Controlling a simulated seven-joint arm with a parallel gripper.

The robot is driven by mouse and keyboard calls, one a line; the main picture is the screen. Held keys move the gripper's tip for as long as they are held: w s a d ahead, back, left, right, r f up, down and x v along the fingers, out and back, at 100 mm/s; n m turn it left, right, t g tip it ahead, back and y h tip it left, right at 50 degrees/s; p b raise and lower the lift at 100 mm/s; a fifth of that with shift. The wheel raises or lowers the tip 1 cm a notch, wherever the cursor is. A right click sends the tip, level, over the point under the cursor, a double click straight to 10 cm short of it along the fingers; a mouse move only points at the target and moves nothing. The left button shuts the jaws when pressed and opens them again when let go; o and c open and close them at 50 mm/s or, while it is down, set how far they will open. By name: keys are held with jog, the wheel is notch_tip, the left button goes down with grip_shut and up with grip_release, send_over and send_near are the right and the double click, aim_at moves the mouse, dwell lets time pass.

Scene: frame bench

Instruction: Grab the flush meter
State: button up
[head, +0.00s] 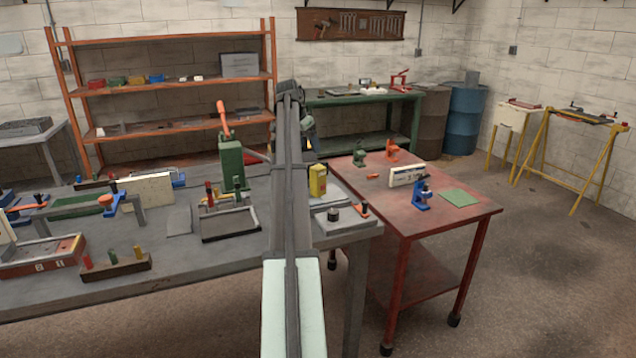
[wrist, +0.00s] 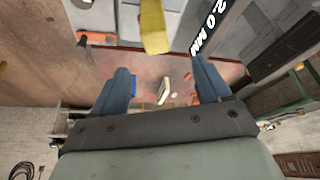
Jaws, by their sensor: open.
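A yellow block-like device with dark markings, which looks like the flush meter (head: 318,181), stands at the right end of the grey bench, just right of my arm in the head view. A yellow body that seems to be the same device (wrist: 153,28) shows at the top middle of the wrist view. My gripper (wrist: 163,82) is open, with blue fingers spread wide and nothing between them. The yellow device lies above and beyond the fingertips in that picture, apart from them. In the head view my arm hides most of the gripper.
The grey bench (head: 180,262) holds fixtures and a green press (head: 231,163). A red cart (head: 455,222) stands at right with a white labelled block (head: 404,176), a blue tool (head: 421,194) and a green mat (head: 459,198). A dark "2.0 MM" gauge (wrist: 275,40) is at upper right.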

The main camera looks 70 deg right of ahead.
aim_at(318, 167)
jog(key=x, duration=0.8)
jog(key=shift+f, duration=0.15)
jog(key=shift+s+x, duration=0.15)
jog(key=shift+x, duration=1.2)
jog(key=shift+s+x, duration=0.15)
jog(key=shift+x, duration=1.2)
jog(key=shift+a, duration=0.15)
jog(key=shift+c, duration=0.2)
jog(key=c, duration=1.1)
